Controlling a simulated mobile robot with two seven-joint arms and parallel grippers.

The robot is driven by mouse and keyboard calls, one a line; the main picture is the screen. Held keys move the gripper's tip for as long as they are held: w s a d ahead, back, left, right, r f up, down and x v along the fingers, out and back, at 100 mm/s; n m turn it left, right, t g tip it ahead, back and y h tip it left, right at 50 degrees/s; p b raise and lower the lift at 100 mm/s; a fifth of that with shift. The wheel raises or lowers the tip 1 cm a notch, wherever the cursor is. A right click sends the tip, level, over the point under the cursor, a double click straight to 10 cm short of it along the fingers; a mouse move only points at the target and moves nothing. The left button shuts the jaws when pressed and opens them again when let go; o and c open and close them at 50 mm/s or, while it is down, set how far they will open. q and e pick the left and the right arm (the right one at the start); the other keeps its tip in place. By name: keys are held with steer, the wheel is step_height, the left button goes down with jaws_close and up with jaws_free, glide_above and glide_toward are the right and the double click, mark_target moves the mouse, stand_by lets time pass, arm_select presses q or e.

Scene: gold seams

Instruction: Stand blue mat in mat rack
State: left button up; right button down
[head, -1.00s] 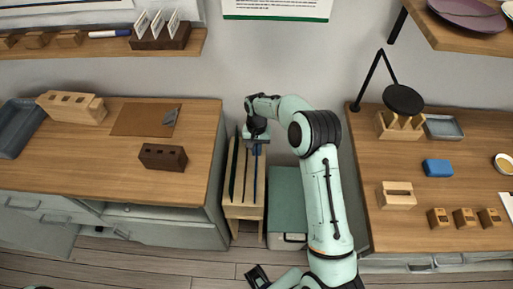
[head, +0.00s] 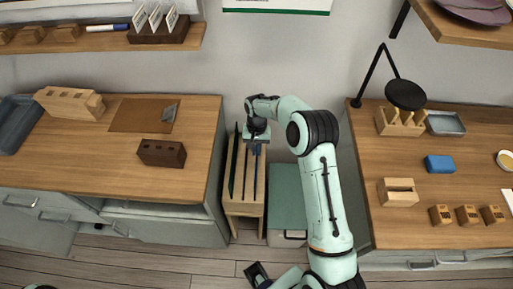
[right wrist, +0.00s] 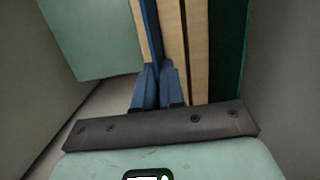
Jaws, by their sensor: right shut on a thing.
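The light wooden mat rack (head: 249,208) stands on the floor between the two counters, with long upright slots. The blue mat (head: 256,172) stands on edge at its right side; it also shows in the right wrist view (right wrist: 152,30). My right gripper (head: 256,147) is above the rack, pointing down. In the right wrist view its two blue fingers (right wrist: 158,88) are closed on the blue mat's edge. The mat appears between the rack's slats, but its lower edge is hidden. A dark green mat (head: 233,165) stands at the rack's left side. My left gripper is not visible.
A teal box (head: 287,190) with a handle stands just right of the rack, under my right arm. The left counter (head: 95,175) and right counter (head: 440,215) close in both sides. The wall is close behind. Open floor lies in front.

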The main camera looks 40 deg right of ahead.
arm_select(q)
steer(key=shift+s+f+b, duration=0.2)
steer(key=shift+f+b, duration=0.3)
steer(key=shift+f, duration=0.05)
arm_select(e)
steer(key=shift+f, duration=1.05)
steer(key=c, duration=1.2)
jaws_free()
steer(key=shift+o, duration=0.2)
steer(key=shift+w+d+r+p, duration=0.1)
steer(key=shift+w+r+p, duration=0.05)
steer(key=shift+r+p, duration=0.95)
steer(key=shift+w+d+r+p, duration=0.15)
steer(key=shift+r+p, duration=0.5)
steer(key=shift+r, duration=0.85)
steer(key=shift+w+d+r+p, duration=0.1)
steer(key=shift+r+p, duration=0.45)
steer(key=shift+r, duration=0.4)
steer(key=shift+w+d+r+p, duration=0.1)
steer(key=shift+r+p, duration=0.45)
steer(key=shift+r, duration=0.35)
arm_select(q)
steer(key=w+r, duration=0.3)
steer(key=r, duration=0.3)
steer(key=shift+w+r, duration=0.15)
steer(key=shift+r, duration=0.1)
